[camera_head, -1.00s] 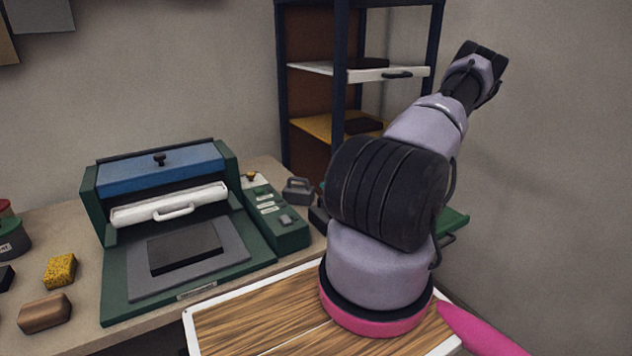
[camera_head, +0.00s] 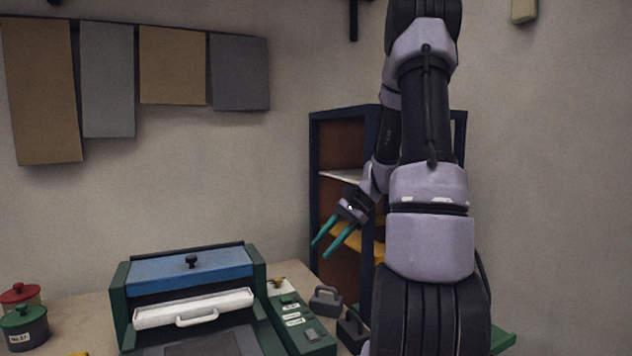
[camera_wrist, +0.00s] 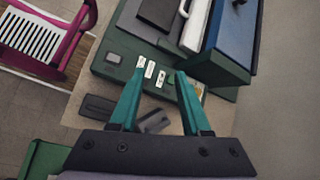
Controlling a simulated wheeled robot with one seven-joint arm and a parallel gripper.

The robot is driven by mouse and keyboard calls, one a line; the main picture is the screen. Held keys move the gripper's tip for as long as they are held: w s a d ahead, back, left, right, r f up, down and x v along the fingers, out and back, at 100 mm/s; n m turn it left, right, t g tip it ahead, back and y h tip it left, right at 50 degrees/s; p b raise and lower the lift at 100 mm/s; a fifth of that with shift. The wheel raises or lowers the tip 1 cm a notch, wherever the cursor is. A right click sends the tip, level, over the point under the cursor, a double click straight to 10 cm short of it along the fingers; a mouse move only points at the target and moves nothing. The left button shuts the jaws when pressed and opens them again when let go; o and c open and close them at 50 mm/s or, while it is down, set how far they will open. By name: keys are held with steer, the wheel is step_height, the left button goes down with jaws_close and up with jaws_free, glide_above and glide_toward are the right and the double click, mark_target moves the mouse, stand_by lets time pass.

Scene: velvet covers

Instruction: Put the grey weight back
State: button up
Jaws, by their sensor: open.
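The grey weight (camera_head: 326,300), a small block with a loop handle, stands on the bench to the right of the green control box (camera_head: 302,322). In the wrist view the grey weight (camera_wrist: 153,123) shows between the bases of my fingers, partly hidden. My gripper (camera_head: 322,250) is open and empty, above the weight and pointing down to the left. Its teal fingers (camera_wrist: 160,74) are spread in the wrist view. A darker, similar block (camera_head: 352,328) stands just right of the grey weight, and it also shows in the wrist view (camera_wrist: 98,106).
A press with a blue top (camera_head: 190,270) and white handled front stands left of the control box. A dark shelf rack (camera_head: 341,116) rises behind my gripper. Lidded pots (camera_head: 24,325) stand at far left. A magenta slatted piece (camera_wrist: 45,42) is beside the bench.

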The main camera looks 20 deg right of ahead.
steer(key=s+a+r+n+t+h, duration=0.3)
steer(key=s+a+r+n, duration=0.1)
steer(key=s+r, duration=0.3)
steer(key=s+a+r+n+t+h, duration=0.2)
steer(key=s+a+r+n, duration=0.3)
steer(key=s+r, duration=0.3)
step_height(320, 180, up, 4)
steer(key=shift+s+a+r+t+h, duration=0.1)
steer(key=shift+s+a+t+h, duration=0.15)
steer(key=shift+t+h, duration=0.25)
